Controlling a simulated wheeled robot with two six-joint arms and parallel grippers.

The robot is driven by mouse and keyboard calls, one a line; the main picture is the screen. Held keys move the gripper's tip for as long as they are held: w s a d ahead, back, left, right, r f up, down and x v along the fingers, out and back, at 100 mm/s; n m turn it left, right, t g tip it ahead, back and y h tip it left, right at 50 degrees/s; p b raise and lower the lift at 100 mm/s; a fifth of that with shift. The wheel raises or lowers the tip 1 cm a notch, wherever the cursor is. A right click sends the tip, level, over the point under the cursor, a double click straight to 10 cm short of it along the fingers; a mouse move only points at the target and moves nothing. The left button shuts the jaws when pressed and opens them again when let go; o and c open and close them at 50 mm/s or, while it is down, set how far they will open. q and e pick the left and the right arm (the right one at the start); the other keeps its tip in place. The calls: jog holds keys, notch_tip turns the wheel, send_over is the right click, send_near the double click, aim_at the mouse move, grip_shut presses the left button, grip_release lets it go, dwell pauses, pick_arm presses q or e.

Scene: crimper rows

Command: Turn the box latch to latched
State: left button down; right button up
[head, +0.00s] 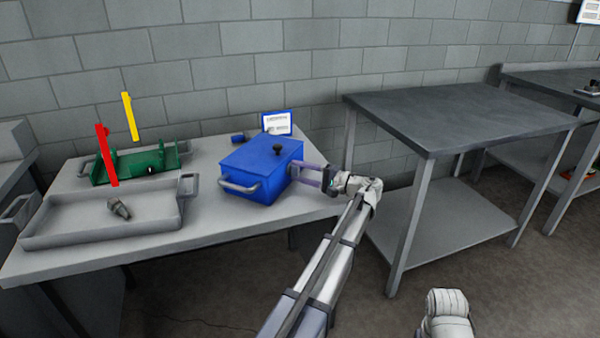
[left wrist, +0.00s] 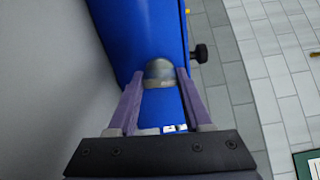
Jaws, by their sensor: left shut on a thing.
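A closed blue box (head: 262,170) stands at the right end of the table. A black knob (head: 277,149), perhaps its latch, stands up from the lid; the knob (left wrist: 200,54) also shows in the left wrist view. I cannot tell whether it is latched. My left gripper (head: 300,172) is at the box's right side. In the left wrist view my left gripper (left wrist: 158,82) is shut on a grey rounded handle (left wrist: 159,70) on the box's side. My right gripper is not in view.
A grey tray (head: 75,232) with a small grey part (head: 119,208), a green holder (head: 140,163), a red bar (head: 107,155) and a yellow bar (head: 130,117) are at left. A small sign (head: 277,123) stands behind the box. An empty dark-topped table (head: 460,110) is at right.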

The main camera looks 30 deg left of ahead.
pick_arm(q)
jog(key=shift+n, duration=0.6)
jog(key=shift+c, duration=1.6)
grip_release()
jog(key=shift+w+d, duration=0.15)
jog(key=shift+d, duration=1.85)
jog(key=shift+w+d, duration=0.1)
jog(key=shift+d, duration=1.85)
